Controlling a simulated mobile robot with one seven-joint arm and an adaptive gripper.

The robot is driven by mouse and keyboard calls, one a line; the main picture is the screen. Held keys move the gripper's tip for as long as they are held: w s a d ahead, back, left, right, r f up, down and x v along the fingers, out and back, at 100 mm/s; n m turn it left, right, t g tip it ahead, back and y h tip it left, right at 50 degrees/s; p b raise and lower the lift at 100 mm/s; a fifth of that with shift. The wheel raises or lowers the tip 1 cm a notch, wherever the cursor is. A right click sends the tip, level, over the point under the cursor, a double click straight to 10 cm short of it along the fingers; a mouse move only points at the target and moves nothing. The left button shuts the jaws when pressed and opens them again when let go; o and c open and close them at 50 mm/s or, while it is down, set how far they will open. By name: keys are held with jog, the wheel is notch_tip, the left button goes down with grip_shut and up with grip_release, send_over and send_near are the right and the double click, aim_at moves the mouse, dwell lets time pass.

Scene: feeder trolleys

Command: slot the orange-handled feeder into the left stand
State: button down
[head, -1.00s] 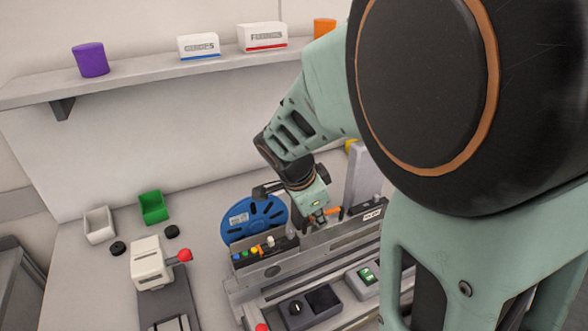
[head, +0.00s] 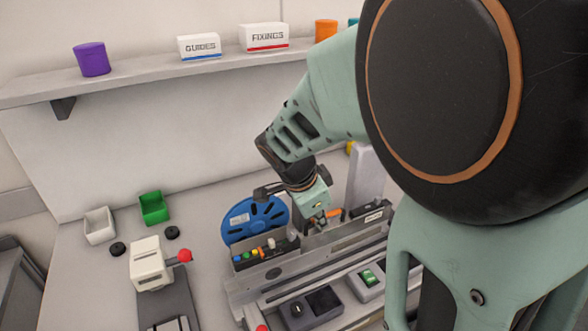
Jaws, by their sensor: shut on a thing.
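The feeder (head: 325,241) is a long grey body with a blue reel (head: 253,220) at its left end and an orange handle (head: 334,213) on top. My gripper (head: 319,221) points down from above and is shut on the feeder by its handle area. My arm comes in from the upper right and the fingertips are partly hidden. A grey rail-like stand (head: 312,277) lies just in front of and below the feeder. I cannot tell whether the feeder touches it or sits in it.
A white device with a red knob (head: 150,263) stands to the left. White (head: 99,226) and green (head: 154,208) bins sit behind it. A wall shelf (head: 140,85) holds boxes and cups. My arm hides the right side.

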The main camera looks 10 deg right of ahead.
jog(key=shift+f+b, duration=0.75)
jog(key=shift+b, duration=0.25)
dwell(1.2)
jog(key=shift+w+d+b, duration=0.15)
jog(key=shift+w+d, duration=0.1)
jog(key=shift+d, duration=0.45)
jog(key=shift+w+d+b, duration=0.15)
jog(key=shift+w+d, duration=0.1)
jog(key=shift+d, duration=0.4)
dwell(0.4)
jog(key=c, duration=2)
grip_release()
jog(key=shift+s, duration=0.1)
jog(key=shift+f, duration=0.1)
